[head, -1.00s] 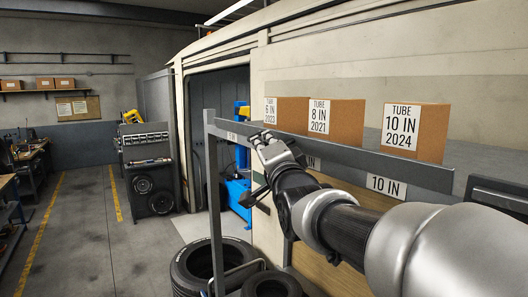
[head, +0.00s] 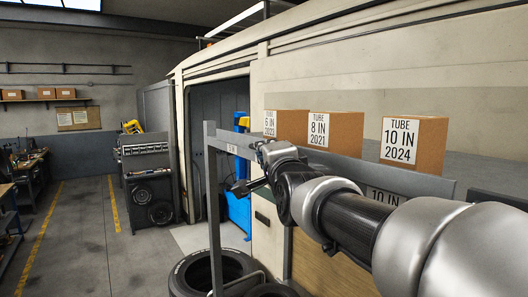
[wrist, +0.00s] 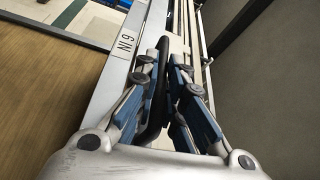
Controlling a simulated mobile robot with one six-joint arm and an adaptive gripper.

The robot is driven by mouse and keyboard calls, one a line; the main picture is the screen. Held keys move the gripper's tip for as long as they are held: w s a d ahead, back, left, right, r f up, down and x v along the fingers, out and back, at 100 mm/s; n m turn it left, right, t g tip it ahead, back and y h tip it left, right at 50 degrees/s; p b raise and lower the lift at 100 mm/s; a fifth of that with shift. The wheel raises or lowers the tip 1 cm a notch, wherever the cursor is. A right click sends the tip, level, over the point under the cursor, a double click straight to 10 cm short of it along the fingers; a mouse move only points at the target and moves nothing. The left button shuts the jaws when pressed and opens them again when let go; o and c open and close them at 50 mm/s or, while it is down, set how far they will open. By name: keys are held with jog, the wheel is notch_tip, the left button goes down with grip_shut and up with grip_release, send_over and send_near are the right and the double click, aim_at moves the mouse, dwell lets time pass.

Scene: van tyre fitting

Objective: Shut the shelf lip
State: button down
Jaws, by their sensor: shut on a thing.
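The shelf lip (head: 425,180) is the long grey strip along the shelf's front, with white size labels. A label reading 6 IN shows on the grey strip (wrist: 126,45) in the wrist view. My gripper (wrist: 165,70) is at the shelf's left end, its blue-padded fingers on both sides of a dark rounded bar (wrist: 158,62) beside the strip. The gripper is shut on this bar, which looks like a handle. In the head view my gripper (head: 261,150) is at the strip's left part, mostly hidden by my wrist. The lip's exact tilt is hard to tell.
Cardboard tube boxes (head: 335,130) stand on the shelf behind the strip, the 10 IN box (head: 425,145) at the right. Tyres (head: 205,275) lie below the shelf's left end. A grey upright post (head: 213,215) stands there. The floor at left (head: 95,235) is clear.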

jog(key=shift+r, duration=0.15)
jog(key=c, duration=1.7)
grip_release()
jog(key=v, duration=1.2)
